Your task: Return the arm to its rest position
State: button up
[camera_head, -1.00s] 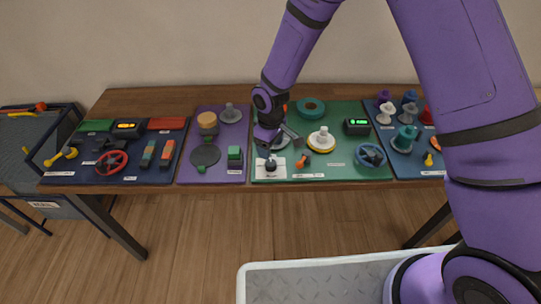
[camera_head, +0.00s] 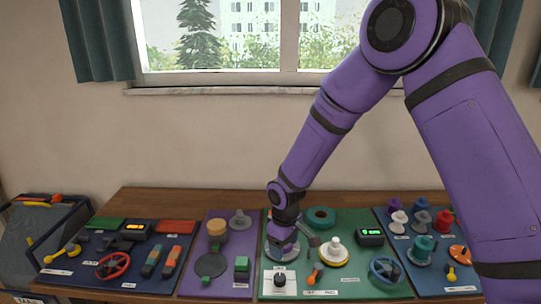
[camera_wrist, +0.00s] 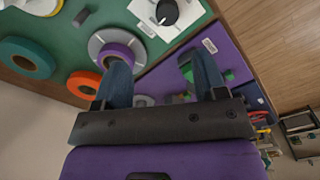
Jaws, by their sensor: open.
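My purple arm reaches in from the right in the head view and bends down to the table. My gripper (camera_head: 300,236) is over the green board (camera_head: 342,284), near its back left part, above a grey disc (camera_head: 281,254). In the wrist view my gripper (camera_wrist: 160,75) shows two dark blue fingers spread apart, with nothing between them. The grey disc with a purple centre (camera_wrist: 119,46) lies beyond the left finger, and that finger covers part of it. The head view does not show clearly how high the fingers are above the board.
A dark knob on a white plate (camera_head: 280,280) sits in front of my gripper. Beside it are a white-yellow disc (camera_head: 333,253), a teal ring (camera_head: 321,217) and a blue handwheel (camera_head: 386,269). A purple board (camera_head: 217,285) lies to the left. The space above the table is open.

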jog(key=s+d+r+m+t, duration=0.1)
jog(key=s+d+r+m, duration=0.1)
jog(key=d+r, duration=0.45)
jog(key=s+d+r+m+t, duration=0.15)
jog(key=d+r, duration=0.25)
jog(key=r, duration=0.6)
jog(key=s+d+r+m, duration=0.25)
jog(key=d+r, duration=0.25)
jog(key=r, duration=0.3)
jog(key=s+d+r+m, duration=0.1)
jog(key=s+d+r, duration=0.2)
jog(key=s, duration=0.4)
jog(key=s+d+r+m+t, duration=0.1)
jog(key=s+d+r+m, duration=0.1)
jog(key=s, duration=0.5)
jog(key=s+d+r+m+t, duration=0.1)
jog(key=s+d+r, duration=0.4)
jog(key=s, duration=0.1)
jog(key=shift+s+d+m, duration=0.25)
jog(key=shift+s+m, duration=0.05)
jog(key=shift+s, duration=0.1)
